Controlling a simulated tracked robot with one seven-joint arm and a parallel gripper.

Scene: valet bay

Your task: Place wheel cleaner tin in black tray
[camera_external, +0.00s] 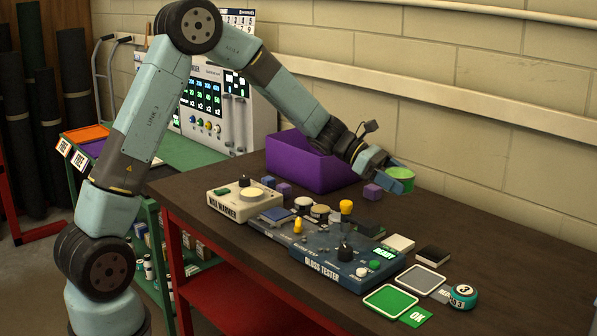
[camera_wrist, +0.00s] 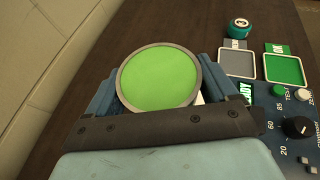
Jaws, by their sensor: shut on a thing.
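A short round tin with a bright green top and grey rim (camera_wrist: 158,78) sits between the two blue fingers of my gripper (camera_wrist: 157,92). I take it for the wheel cleaner tin; no label on it can be read. In the external view my gripper (camera_external: 385,172) is shut on this green tin (camera_external: 401,184) and holds it above the dark table, right of the purple bin. No plainly black tray can be made out. A small black-topped block (camera_external: 433,255) lies near the right table edge.
A purple bin (camera_external: 308,168) stands at the back. A green square tray (camera_external: 390,301) and grey one (camera_external: 422,280) lie beside a teal puck (camera_external: 463,296). The table's back right is clear.

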